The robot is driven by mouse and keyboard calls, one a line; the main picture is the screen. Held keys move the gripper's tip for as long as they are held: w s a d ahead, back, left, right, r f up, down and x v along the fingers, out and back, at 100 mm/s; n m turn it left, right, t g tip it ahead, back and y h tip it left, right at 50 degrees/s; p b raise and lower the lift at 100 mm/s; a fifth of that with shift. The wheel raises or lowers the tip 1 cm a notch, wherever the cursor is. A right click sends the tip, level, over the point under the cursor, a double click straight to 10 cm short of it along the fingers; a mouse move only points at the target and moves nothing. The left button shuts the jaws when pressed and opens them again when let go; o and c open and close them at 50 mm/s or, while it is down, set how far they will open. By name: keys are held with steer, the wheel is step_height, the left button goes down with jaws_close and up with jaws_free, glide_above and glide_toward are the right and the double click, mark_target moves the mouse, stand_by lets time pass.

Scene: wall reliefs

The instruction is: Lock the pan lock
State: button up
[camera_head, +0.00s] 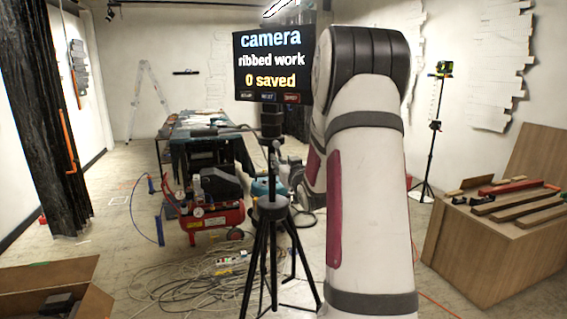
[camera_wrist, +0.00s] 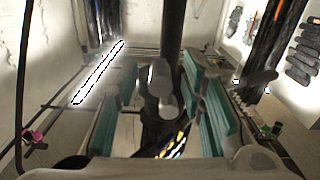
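A camera with a dark screen (camera_head: 272,68) reading "camera, ribbed work, 0 saved" stands on a black tripod (camera_head: 270,210). The tripod head (camera_head: 271,125) is a dark block below the screen. I cannot make out the pan lock for certain in the head view. In the wrist view, my gripper (camera_wrist: 157,70) is open, its teal finger pads wide apart. Rounded grey knob-like parts (camera_wrist: 160,104) and a dark upright post (camera_wrist: 172,28) show in the gap between the fingers. I cannot tell whether either finger touches them.
A red compressor (camera_head: 212,218) and loose cables (camera_head: 190,275) lie on the floor behind and left of the tripod. A workbench (camera_head: 190,130) stands farther back. A wooden crate (camera_head: 490,245) is at right, and an open cardboard box (camera_head: 50,280) at front left.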

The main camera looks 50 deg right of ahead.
jaws_close()
steer(key=m, duration=0.1)
steer(key=a+m+p, duration=0.1)
steer(key=m, duration=0.1)
steer(key=shift+w, duration=0.3)
jaws_free()
